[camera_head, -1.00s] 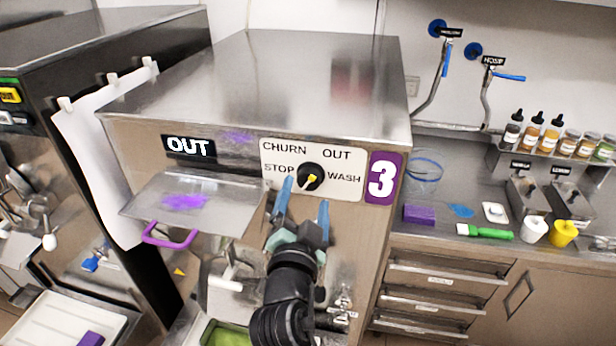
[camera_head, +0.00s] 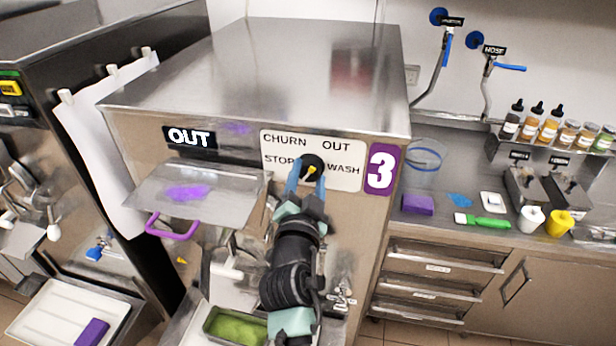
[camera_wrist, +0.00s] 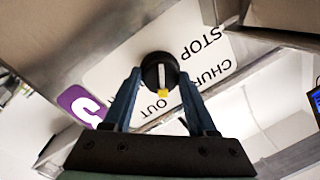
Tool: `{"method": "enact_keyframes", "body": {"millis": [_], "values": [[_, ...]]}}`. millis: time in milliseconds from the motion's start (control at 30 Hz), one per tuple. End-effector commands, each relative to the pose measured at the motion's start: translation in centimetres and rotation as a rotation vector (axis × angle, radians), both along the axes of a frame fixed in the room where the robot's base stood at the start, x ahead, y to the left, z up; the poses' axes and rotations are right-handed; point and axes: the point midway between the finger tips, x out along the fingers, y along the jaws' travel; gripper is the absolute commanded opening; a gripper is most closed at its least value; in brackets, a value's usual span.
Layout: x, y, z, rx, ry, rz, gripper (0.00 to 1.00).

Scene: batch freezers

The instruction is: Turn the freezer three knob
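The freezer three knob (camera_head: 312,167) is a round black dial with a yellow-tipped pointer, on a white panel (camera_head: 350,178) marked CHURN, OUT, STOP and WASH. In the head view its lower part is between or behind my fingers. My gripper (camera_head: 306,172) has blue fingers, spread apart, one at each side of the knob. In the wrist view the knob (camera_wrist: 160,72) shows between the fingertips of my gripper (camera_wrist: 172,78), with a gap to each side. The pointer's yellow tip faces the OUT label there. Contact with the knob is not visible.
A purple 3 sign (camera_head: 381,169) is right of the panel. A metal chute with a purple handle (camera_head: 172,228) juts out at left. A green-filled tray (camera_head: 236,327) is below. The counter at right holds a purple sponge (camera_head: 417,204), green brush and cups.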

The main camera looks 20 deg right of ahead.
Motion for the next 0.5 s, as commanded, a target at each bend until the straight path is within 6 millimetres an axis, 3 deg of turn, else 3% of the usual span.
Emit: {"method": "enact_keyframes", "body": {"millis": [33, 200, 500], "values": [[0.01, 0.04, 0.03, 0.0, -0.001, 0.001, 0.29], [0.02, 0.05, 0.04, -0.001, -0.001, 0.002, 0.01], [0.02, 0.06, 0.07, -0.022, 0.013, 0.002, 0.01]]}}
